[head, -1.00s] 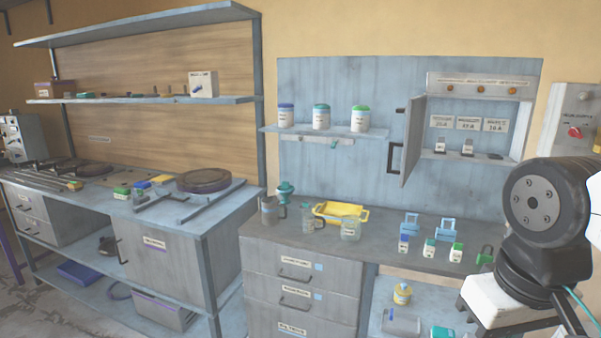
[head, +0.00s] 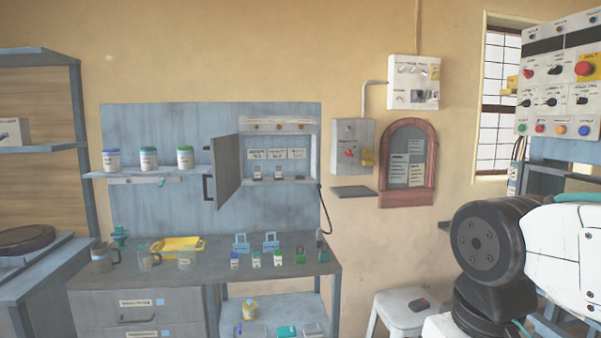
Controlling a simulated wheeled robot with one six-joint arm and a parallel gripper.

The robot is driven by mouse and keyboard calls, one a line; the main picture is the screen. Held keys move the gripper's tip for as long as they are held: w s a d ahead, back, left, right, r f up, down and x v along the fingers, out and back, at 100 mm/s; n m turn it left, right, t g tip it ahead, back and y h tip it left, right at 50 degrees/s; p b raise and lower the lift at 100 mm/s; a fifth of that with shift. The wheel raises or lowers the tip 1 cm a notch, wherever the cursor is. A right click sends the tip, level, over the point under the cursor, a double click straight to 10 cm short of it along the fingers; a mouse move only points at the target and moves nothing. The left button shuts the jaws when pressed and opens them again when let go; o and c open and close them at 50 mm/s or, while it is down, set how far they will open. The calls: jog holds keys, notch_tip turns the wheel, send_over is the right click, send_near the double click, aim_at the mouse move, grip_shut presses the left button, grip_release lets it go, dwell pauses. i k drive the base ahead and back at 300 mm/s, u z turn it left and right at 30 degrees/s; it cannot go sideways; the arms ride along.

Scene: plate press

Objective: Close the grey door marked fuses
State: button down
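The grey door (head: 228,171) stands open in the head view, swung out to the left of a shallow wall cabinet (head: 281,124). A dark handle (head: 208,188) shows at the door's left, free edge. The door's front face is turned away, so I cannot read its marking. Inside the open cabinet are a row of white labels and several small fuse-like blocks on a shelf (head: 285,181). Part of my arm fills the lower right of the view, well to the right of the cabinet. My gripper is outside the picture.
A workbench (head: 190,271) stands below the cabinet, carrying a yellow tray (head: 178,248), jugs, small blocks and padlocks. A white stool (head: 399,311) stands right of the bench. A control panel (head: 558,78) is at the far right.

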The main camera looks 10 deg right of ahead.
aim_at(225, 175)
jog(key=z, duration=0.25)
jog(key=k, duration=0.25)
jog(key=u, duration=0.95)
jog(key=i, duration=0.55)
jog(key=u, duration=0.65)
jog(key=i, duration=0.85)
jog(key=z, duration=0.75)
jog(key=i, duration=0.75)
jog(key=z, duration=1.1)
jog(key=k, duration=0.5)
jog(key=u, duration=0.8)
